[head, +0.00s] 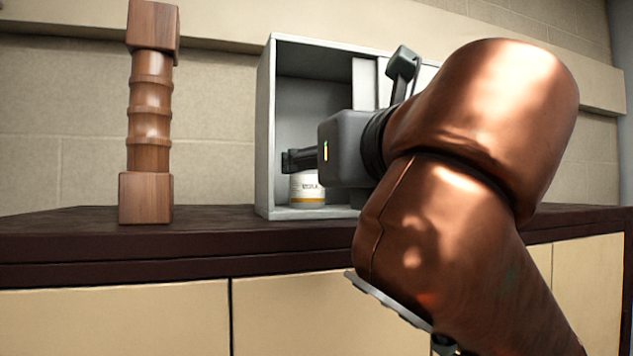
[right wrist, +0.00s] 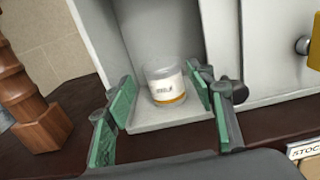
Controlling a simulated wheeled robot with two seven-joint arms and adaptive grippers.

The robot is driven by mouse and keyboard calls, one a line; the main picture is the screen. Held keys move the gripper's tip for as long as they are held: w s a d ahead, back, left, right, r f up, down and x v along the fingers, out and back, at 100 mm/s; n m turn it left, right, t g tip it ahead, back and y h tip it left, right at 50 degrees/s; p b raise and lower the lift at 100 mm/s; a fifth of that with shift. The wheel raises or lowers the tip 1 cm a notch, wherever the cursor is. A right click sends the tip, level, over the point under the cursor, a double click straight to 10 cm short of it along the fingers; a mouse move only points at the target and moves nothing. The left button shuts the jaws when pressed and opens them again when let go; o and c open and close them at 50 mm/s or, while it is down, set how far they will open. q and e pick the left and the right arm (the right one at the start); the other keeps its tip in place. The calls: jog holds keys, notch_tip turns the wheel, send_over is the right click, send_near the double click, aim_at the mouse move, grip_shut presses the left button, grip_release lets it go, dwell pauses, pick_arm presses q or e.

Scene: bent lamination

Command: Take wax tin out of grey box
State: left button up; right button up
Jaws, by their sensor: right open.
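The wax tin (head: 307,190) is a small white tin with a yellow band and dark print. It stands upright on the floor of the open grey box (head: 264,130), and shows in the right wrist view (right wrist: 163,84) too. My right gripper (head: 300,160) is at the box's open front, above and in front of the tin in the head view. In the right wrist view its green-padded fingers (right wrist: 160,110) are spread wide, with the tin beyond and between them, apart from both. My arm hides the right part of the box. My left gripper is not in view.
A turned wooden post (head: 148,110) stands on the dark counter (head: 60,236) left of the box. The counter between post and box is clear.

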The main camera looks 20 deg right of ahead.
jog(key=shift+w+d+p, duration=0.15)
jog(key=shift+w+p, duration=0.05)
jog(key=shift+w, duration=0.45)
jog(key=shift+w+d+p, duration=0.15)
jog(key=shift+w+p, duration=0.05)
jog(key=shift+w, duration=0.4)
jog(key=w, duration=0.1)
jog(key=w+p, duration=0.2)
jog(key=w, duration=0.1)
jog(key=shift+w+a+r, duration=0.1)
jog(key=shift+a, duration=0.25)
jog(key=shift+w+d, duration=0.15)
jog(key=shift+w, duration=0.1)
jog(key=shift+s, duration=0.25)
jog(key=c, duration=0.3)
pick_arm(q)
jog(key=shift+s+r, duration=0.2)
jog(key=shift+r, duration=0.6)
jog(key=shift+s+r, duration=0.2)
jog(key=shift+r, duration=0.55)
pick_arm(e)
jog(key=shift+w, duration=0.1)
jog(key=c, duration=0.8)
